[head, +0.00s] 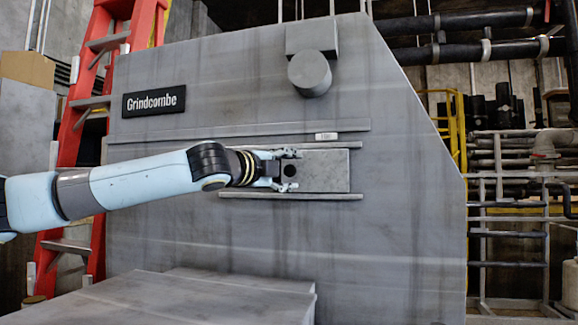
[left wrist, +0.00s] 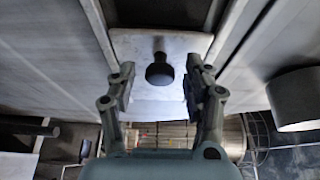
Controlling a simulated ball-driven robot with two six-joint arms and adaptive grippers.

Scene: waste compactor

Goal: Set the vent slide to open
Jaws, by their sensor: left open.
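The vent slide is a flat grey plate (head: 325,172) between two horizontal rails, at their right part in the head view. Its round dark knob (head: 289,170) is near the plate's left edge; it also shows in the left wrist view (left wrist: 159,70). My left gripper (head: 290,170) comes from the left, at the knob. In the left wrist view its open fingers (left wrist: 159,76) stand on either side of the knob, with visible gaps. A dark area (left wrist: 160,12) lies beyond the plate between the rails; my arm hides that stretch in the head view. My right gripper is not in view.
An upper rail (head: 320,145) and lower rail (head: 325,196) border the plate. A small label (head: 326,136) sits above it. A grey cylinder (head: 310,73) juts from the machine higher up. An orange ladder (head: 83,130) stands at left; a grey ledge (head: 190,297) is below.

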